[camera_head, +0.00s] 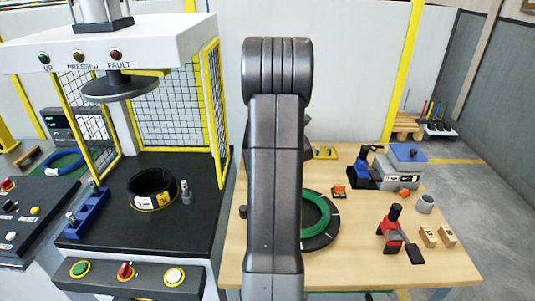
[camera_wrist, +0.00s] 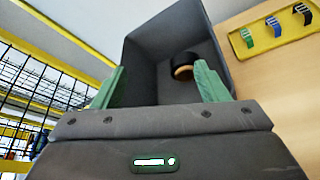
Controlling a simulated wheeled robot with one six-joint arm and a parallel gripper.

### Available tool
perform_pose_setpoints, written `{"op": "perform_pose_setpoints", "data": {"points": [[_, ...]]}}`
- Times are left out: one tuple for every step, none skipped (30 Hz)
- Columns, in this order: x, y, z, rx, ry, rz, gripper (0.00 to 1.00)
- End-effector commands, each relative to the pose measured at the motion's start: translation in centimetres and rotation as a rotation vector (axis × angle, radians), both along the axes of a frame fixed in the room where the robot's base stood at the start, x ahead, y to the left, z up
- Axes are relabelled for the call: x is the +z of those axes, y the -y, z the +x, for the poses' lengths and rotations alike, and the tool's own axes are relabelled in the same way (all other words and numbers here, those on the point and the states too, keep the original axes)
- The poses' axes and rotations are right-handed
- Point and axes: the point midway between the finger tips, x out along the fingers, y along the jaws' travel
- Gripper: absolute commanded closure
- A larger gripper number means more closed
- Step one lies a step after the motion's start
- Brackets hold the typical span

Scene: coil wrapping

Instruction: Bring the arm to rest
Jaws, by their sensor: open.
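My arm stands upright in the middle of the head view, and my gripper is hidden behind it there. In the wrist view my gripper (camera_wrist: 160,85) is open, its two green fingers wide apart with nothing held between them. Beyond the fingers is a dark grey open box (camera_wrist: 150,50) with a black roll (camera_wrist: 184,62) in it, tan at its lower edge. The roll is apart from the fingers.
A press with yellow mesh guards (camera_head: 214,95) stands left, a black coil (camera_head: 150,187) on its bed. On the wooden table (camera_head: 365,265) are a green ring (camera_head: 318,212), a red-and-black tool (camera_head: 393,230) and a yellow tray (camera_head: 324,153) of clips, also in the wrist view (camera_wrist: 275,32).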

Motion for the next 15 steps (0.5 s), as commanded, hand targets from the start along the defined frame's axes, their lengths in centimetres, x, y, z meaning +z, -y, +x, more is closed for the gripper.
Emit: {"op": "perform_pose_setpoints", "data": {"points": [[0.1,0.1,-0.6,-0.001,0.001,0.0,0.33],[0.2,0.2,-0.8,-0.001,0.001,0.0,0.33],[0.3,0.2,-1.1,-0.001,0.001,0.0,0.33],[0.4,0.3,-1.3,0.0,0.0,0.0,0.33],[0.4,0.3,-1.4,0.0,0.0,0.0,0.33],[0.5,0.3,-1.6,0.0,0.0,0.0,0.33],[0.6,0.3,-1.7,0.0,0.0,-0.001,0.33],[0.6,0.3,-1.7,0.0,0.0,-0.001,0.33],[0.6,0.3,-1.8,0.001,0.001,-0.001,0.33],[0.6,0.4,-1.8,0.0,0.0,-0.001,0.33],[0.7,0.4,-1.8,0.0,0.0,-0.001,0.33],[0.7,0.3,-1.8,0.0,0.0,-0.001,0.33],[0.7,0.3,-1.8,0.0,0.0,-0.001,0.33],[0.7,0.4,-1.8,0.0,0.0,-0.001,0.33],[0.7,0.4,-1.8,0.0,0.0,0.0,0.33]]}}
